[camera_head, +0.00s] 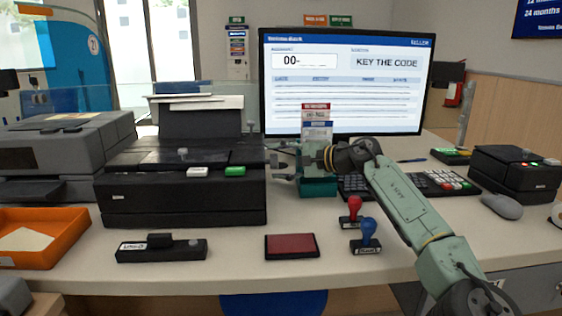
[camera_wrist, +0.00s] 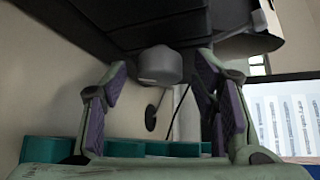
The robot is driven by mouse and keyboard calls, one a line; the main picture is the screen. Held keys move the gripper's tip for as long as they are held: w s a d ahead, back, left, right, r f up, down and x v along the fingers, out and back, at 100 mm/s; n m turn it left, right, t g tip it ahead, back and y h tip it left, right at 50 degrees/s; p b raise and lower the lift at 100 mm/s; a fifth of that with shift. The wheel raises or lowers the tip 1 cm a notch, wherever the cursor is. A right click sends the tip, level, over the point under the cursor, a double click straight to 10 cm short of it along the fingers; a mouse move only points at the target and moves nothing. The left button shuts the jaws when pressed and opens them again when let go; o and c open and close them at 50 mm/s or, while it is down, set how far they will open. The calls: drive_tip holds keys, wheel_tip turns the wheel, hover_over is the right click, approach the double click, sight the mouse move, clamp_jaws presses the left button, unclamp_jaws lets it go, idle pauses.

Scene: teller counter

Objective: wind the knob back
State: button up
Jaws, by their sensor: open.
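The grey knob (camera_wrist: 160,66) sticks out from the side of the black printer in the wrist view, where it shows between my two fingers. The black printer (camera_head: 185,207) stands left of centre in the head view, and its right side faces my gripper (camera_head: 283,163). In the head view the knob cannot be told apart from the fingers. My gripper (camera_wrist: 163,108) is open, with one finger on each side of the knob in the wrist picture. I see a gap between knob and fingers, and nothing is held.
A teal holder (camera_head: 318,188) with leaflets stands under my wrist. A monitor (camera_head: 345,110) is behind it. Red (camera_head: 352,212) and blue (camera_head: 367,236) stamps and a red ink pad (camera_head: 291,246) lie in front. A keypad (camera_head: 440,184) is to the right.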

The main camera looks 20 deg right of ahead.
drive_tip(key=shift+c, duration=0.6)
drive_tip(key=c, duration=1)
drive_tip(key=r+p, duration=0.1)
drive_tip(key=p, duration=0.1)
drive_tip(key=shift+w+m+g+p, duration=0.1)
drive_tip(key=shift+m+g+p, duration=0.2)
drive_tip(key=shift+p, duration=0.05)
drive_tip(key=shift+c, duration=0.2)
drive_tip(key=shift+m+g+p, duration=0.4)
drive_tip(key=shift+g+p, duration=0.1)
drive_tip(key=shift+p, duration=0.6)
drive_tip(key=shift+f, duration=0.4)
drive_tip(key=shift+d, duration=0.1)
drive_tip(key=o, duration=1.2)
drive_tip(key=shift+c, duration=0.2)
